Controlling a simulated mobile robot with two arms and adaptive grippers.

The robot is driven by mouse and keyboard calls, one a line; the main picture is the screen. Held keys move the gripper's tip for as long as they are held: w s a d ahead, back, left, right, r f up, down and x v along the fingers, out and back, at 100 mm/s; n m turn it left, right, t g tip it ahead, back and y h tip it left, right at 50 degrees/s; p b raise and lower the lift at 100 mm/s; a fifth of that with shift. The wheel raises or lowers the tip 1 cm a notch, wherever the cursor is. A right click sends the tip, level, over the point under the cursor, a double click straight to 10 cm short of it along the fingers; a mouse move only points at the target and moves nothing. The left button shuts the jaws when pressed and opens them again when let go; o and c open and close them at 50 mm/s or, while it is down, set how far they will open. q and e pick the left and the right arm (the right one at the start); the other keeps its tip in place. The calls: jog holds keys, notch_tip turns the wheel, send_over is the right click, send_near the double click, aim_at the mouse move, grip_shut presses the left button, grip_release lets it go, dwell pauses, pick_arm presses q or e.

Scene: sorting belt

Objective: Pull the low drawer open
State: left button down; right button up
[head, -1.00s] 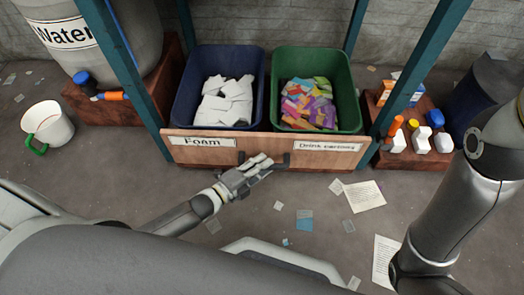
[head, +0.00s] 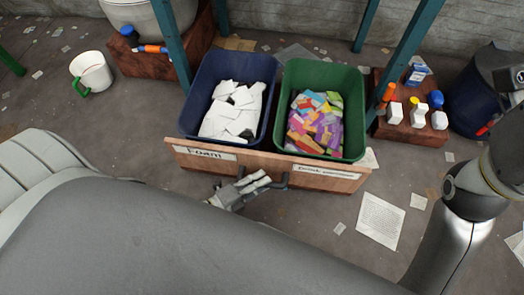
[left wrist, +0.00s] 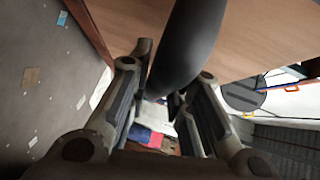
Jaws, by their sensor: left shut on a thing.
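The low drawer has a wooden front (head: 264,165) with a "Foam" label (head: 205,153) on the left and a partly blurred label (head: 325,171) on the right. It stands out in front of the teal frame and carries a blue bin and a green bin. Its dark bar handle (head: 284,181) sits mid-front. My left gripper (head: 258,184) is shut on this handle. My right gripper is out of view.
The blue bin (head: 191,98) holds white foam pieces; the green bin (head: 352,100) holds coloured cartons. A white bucket (head: 92,72) stands at left. Bottles stand on a brown block (head: 405,131) at right. Papers, such as a printed sheet (head: 380,221), lie on the floor.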

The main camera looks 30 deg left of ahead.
pick_arm(q)
jog(key=shift+s, duration=0.2)
jog(key=c, duration=1.6)
grip_release()
jog(key=v, duration=1.2)
